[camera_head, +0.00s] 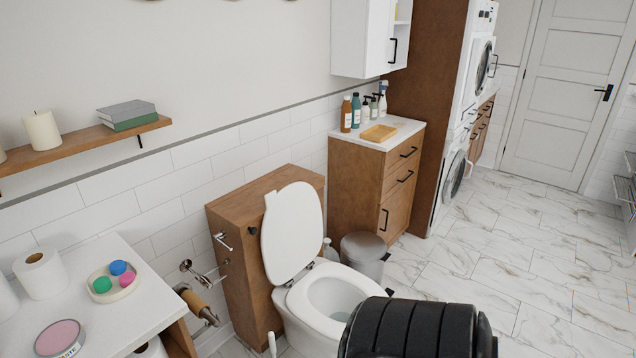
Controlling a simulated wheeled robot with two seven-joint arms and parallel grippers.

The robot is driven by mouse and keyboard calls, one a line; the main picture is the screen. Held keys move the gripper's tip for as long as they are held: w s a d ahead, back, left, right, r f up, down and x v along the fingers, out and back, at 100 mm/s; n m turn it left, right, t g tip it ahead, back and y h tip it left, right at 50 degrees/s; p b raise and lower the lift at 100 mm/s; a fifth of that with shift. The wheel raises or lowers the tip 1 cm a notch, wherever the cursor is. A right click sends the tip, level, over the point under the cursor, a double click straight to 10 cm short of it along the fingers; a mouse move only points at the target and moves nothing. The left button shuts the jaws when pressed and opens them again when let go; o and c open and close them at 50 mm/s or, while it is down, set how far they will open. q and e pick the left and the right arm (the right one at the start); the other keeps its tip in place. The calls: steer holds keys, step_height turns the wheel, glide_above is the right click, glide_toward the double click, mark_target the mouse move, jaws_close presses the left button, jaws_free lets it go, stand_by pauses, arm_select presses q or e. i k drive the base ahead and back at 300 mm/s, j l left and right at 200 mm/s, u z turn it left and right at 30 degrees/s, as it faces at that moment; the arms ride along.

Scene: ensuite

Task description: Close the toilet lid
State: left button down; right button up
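The white toilet (302,306) stands against a wooden cistern box (235,236) at the lower middle of the head view. Its oval white lid (292,232) is raised and leans back against the wooden box. The seat ring (318,318) is down on the bowl, and the bowl's opening shows. A black, ribbed part of my own body (415,330) covers the bottom edge, in front of the bowl's near right side. Neither of my grippers shows in this view.
A white counter (120,295) with a toilet roll and a small dish stands at the lower left. A grey bin (363,253) and a wooden cabinet (352,190) stand beyond the toilet. The marble floor (510,260) at the right is clear.

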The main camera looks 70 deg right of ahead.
mark_target(292, 232)
steer(key=z, duration=1.7)
